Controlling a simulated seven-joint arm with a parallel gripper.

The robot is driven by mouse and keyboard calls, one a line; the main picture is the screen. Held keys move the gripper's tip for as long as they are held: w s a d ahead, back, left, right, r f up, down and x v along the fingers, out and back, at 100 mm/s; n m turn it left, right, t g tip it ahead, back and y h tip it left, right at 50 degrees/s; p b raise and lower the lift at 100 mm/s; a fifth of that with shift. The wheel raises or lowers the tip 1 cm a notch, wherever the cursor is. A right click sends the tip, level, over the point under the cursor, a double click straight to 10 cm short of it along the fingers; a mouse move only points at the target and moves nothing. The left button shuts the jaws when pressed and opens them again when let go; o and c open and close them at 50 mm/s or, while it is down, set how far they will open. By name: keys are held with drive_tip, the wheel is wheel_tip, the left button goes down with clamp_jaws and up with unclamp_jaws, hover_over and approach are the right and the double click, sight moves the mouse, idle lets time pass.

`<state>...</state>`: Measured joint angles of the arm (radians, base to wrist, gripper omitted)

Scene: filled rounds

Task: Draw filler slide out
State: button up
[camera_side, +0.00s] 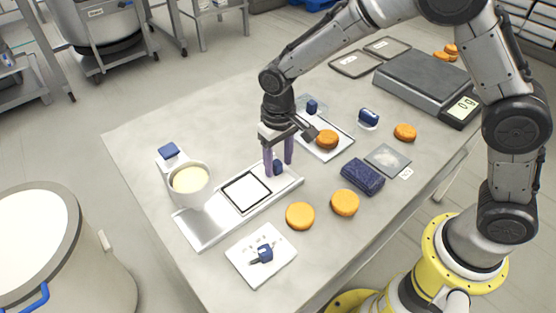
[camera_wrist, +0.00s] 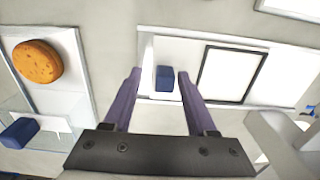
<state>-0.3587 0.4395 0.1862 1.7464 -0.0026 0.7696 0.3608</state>
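The filler slide (camera_side: 208,222) is a long pale metal plate lying on the table, with a black-framed white square (camera_side: 246,193) in its middle. It also shows in the wrist view (camera_wrist: 285,93). A small blue knob (camera_side: 277,168) stands on its right end. My gripper (camera_side: 279,163) points down over that end with its purple fingers on either side of the knob. In the wrist view the knob (camera_wrist: 164,79) sits between the open fingers (camera_wrist: 159,75), with a gap on each side. Whether the fingertips reach below the knob's top is unclear.
A cream-filled pot (camera_side: 190,180) stands behind the slide's left part. A white tray (camera_side: 338,145) with an orange round (camera_side: 327,139) lies behind my gripper. Loose rounds (camera_side: 300,215), a dark blue pack (camera_side: 362,177), a white board (camera_side: 246,268) and a scale (camera_side: 420,80) surround it.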

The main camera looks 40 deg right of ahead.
wheel_tip(320, 180, up, 14)
idle(0.6)
drive_tip(key=shift+d+f, duration=0.1)
drive_tip(key=s+d+r+m+t, duration=0.2)
drive_tip(key=s+d+r+t, duration=0.1)
drive_tip(key=s+d+r, duration=0.7)
drive_tip(key=s+d+f+n+t, duration=0.1)
drive_tip(key=s+d+f, duration=0.1)
drive_tip(key=s, duration=0.5)
drive_tip(key=s+d+f+n+t, duration=0.1)
drive_tip(key=s+d+f, duration=0.2)
drive_tip(key=s, duration=0.4)
drive_tip(key=shift+f+t, duration=0.3)
drive_tip(key=shift+f, duration=0.1)
